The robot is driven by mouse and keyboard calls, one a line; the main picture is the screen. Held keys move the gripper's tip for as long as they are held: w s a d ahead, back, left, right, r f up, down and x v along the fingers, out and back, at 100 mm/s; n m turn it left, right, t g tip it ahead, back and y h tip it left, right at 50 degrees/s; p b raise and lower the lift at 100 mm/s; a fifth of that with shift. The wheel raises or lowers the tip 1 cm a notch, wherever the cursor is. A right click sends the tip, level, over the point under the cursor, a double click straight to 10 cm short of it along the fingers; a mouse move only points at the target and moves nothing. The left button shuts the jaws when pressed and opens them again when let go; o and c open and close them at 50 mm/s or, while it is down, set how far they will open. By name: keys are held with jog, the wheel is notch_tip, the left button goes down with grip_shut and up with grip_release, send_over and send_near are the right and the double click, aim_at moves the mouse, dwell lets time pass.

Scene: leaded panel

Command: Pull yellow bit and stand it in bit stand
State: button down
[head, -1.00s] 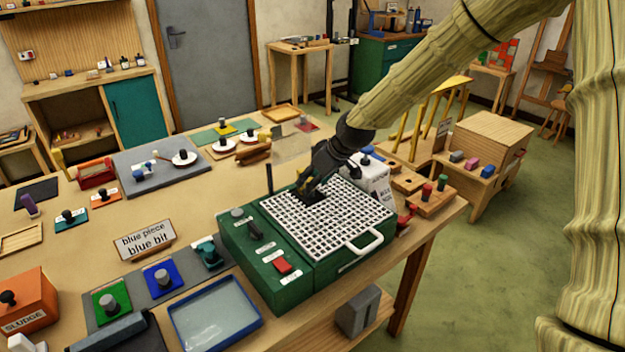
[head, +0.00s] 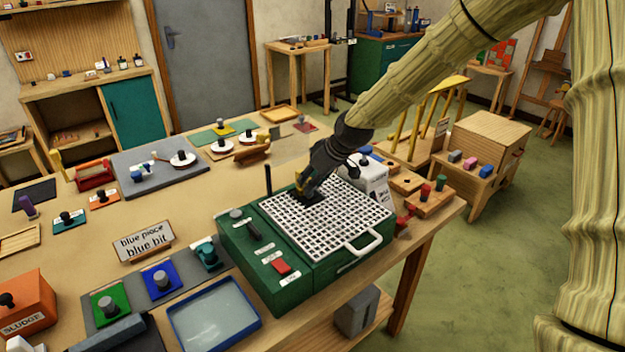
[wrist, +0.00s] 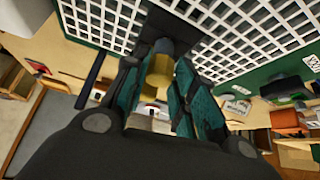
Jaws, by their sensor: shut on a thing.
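My gripper (head: 305,182) is at the far left part of the white grid on the green machine (head: 275,291). In the wrist view, its two teal-lined fingers (wrist: 160,88) are closed on a yellow cylinder, the yellow bit (wrist: 159,70). The bit's far end meets a dark block at the grid; I cannot tell whether it is still seated there. In the head view the bit is mostly hidden by the fingers. A wooden block (head: 421,207) with red and green pegs, perhaps the bit stand, is at the table's right edge.
A white container (head: 370,183) stands close behind the grid, between my gripper and the wooden block. A thin black post (head: 268,180) rises at the machine's back left corner. A white handle (head: 368,243) sticks out at the grid's front. A blue tray (head: 214,313) lies front left.

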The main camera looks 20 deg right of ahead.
jog(key=shift+r+p, duration=0.6)
jog(key=shift+r, duration=0.3)
dwell(1.0)
jog(key=shift+r+p, duration=0.5)
jog(key=shift+r, duration=0.1)
jog(key=c, duration=1.8)
grip_release()
jog(key=c, duration=0.4)
jog(key=shift+o, duration=0.2)
jog(key=shift+a, duration=0.1)
